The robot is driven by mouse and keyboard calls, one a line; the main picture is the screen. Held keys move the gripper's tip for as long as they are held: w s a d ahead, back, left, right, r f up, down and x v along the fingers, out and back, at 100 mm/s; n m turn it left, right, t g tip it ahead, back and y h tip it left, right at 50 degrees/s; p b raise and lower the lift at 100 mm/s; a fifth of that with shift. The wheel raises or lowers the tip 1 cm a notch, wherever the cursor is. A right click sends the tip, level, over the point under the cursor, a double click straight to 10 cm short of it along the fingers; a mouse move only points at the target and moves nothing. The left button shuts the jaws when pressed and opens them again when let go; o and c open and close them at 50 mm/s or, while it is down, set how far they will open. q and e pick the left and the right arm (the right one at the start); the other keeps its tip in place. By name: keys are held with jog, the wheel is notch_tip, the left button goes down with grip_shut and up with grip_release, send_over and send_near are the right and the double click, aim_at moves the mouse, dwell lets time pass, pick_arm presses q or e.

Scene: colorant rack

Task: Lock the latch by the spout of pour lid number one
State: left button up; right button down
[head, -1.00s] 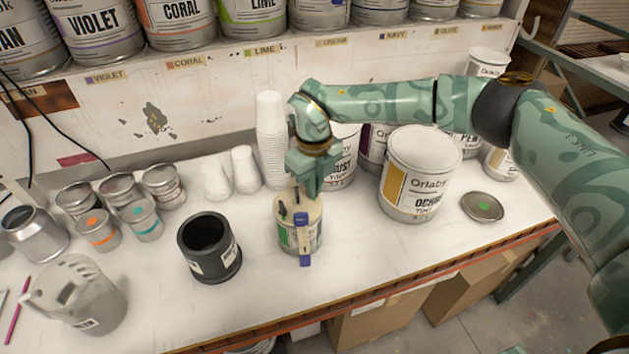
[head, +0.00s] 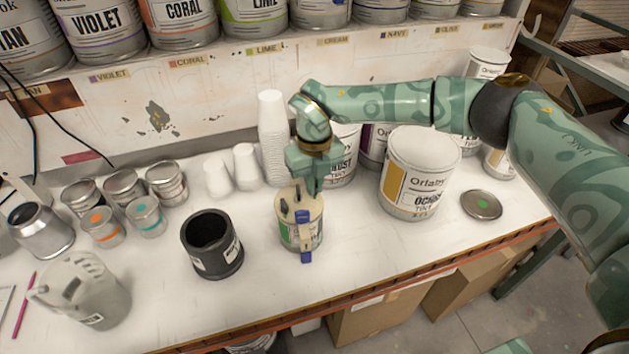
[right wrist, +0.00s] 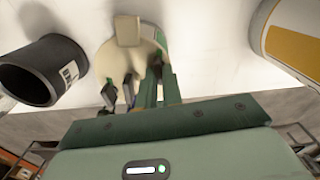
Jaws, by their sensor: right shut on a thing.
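A can with a green label (head: 288,236) stands upright on the bench, wearing a cream pour lid (head: 285,217). My right gripper (head: 307,192) reaches down onto the lid. Its fingers (right wrist: 160,82) close around a small dark part of the lid, apparently a latch; the contact is partly hidden. I cannot read a lid number. My left gripper is out of view.
A black open cup (head: 212,262) stands left of the can, a grey pitcher (head: 85,300) farther left. Stacked white cups (head: 271,125) stand behind. A large ochre tin (head: 420,170) and a loose round lid (head: 481,205) are on the right. The bench front is clear.

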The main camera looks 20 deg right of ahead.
dwell(0.9)
jog(key=c, duration=1.5)
grip_release()
jog(key=shift+c, duration=0.2)
notch_tip(320, 180, up, 16)
jog(key=shift+r, duration=0.15)
